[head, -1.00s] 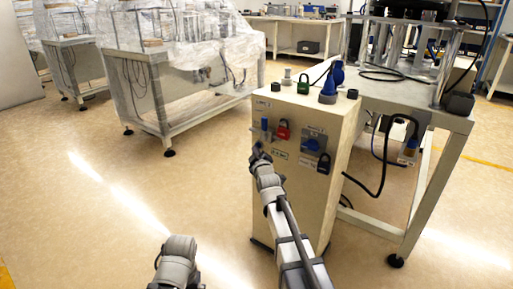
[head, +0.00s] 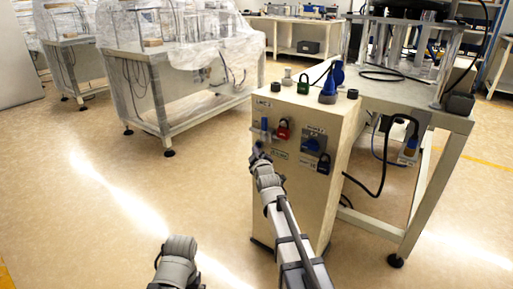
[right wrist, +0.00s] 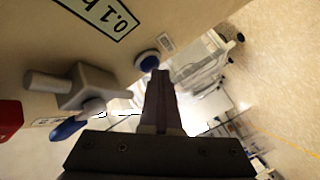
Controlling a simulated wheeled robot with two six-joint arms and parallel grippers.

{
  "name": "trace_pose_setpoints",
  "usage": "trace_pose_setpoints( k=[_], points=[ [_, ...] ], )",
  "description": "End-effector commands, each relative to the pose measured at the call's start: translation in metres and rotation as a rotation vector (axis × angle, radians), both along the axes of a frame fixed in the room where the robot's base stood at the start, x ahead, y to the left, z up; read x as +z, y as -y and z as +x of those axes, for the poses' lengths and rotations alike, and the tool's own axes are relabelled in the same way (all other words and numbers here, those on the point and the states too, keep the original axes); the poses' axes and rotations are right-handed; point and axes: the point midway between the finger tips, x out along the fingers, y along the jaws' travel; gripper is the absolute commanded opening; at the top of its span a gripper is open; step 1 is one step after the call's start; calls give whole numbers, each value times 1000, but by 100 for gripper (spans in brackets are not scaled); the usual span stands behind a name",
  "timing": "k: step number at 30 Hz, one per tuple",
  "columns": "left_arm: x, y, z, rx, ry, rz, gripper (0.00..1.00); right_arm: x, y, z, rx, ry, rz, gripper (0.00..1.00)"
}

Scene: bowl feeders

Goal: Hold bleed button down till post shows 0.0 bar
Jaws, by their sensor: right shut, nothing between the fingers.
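The beige post (head: 290,205) stands right of centre in the head view. In the right wrist view the label (right wrist: 108,15) is tilted, partly cut off, and reads "0.1 b". A round blue button (right wrist: 147,60) in a pale collar sits on the panel beside it. My right gripper (right wrist: 160,75) is shut and empty, its fingertips right at the button's edge; I cannot tell whether they press it. In the head view the right gripper (head: 259,152) is at the panel's left side and hides the button.
Blue plugs (head: 327,92) stand on top. A metal-framed table (head: 440,120) adjoins at right, with a hanging black hose (head: 381,180).

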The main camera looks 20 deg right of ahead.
Motion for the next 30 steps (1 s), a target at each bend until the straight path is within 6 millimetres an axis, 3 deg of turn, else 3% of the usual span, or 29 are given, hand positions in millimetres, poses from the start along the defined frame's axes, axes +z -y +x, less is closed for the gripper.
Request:
trace_pose_setpoints(
  k=[20,30],
  points=[
    [0,0,0,0,0,0,100,0,0,0,0,0,0,0],
    [0,0,0,0,0,0,100,0,-13,-11,1,-1,-1,0]
  ],
)
